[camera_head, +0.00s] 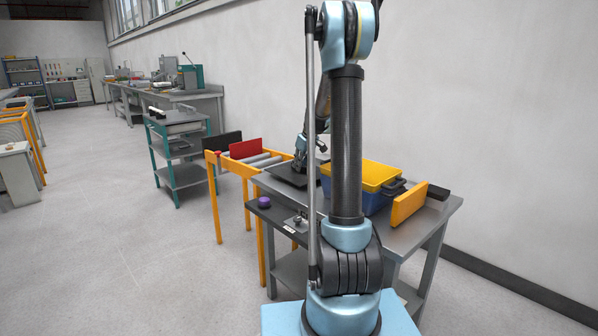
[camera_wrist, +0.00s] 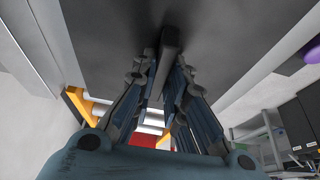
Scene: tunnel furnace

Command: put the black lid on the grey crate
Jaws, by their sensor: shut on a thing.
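The black lid (camera_head: 285,174) shows as a dark flat slab at the left end of the grey table, partly behind my arm. In the wrist view, the lid's dark surface (camera_wrist: 110,30) fills the top of the picture, with a bar handle (camera_wrist: 168,50) standing out from it. My gripper (camera_head: 301,158) is over the lid; in the wrist view its fingers (camera_wrist: 163,72) are closed around the handle. I cannot make out a grey crate; my arm column hides part of the table. I cannot tell whether the lid touches anything beneath it.
A blue crate with a yellow lid (camera_head: 372,176) stands right of my arm. A purple knob (camera_head: 264,201) is at the front left. An orange-framed roller conveyor (camera_head: 262,161) adjoins the left.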

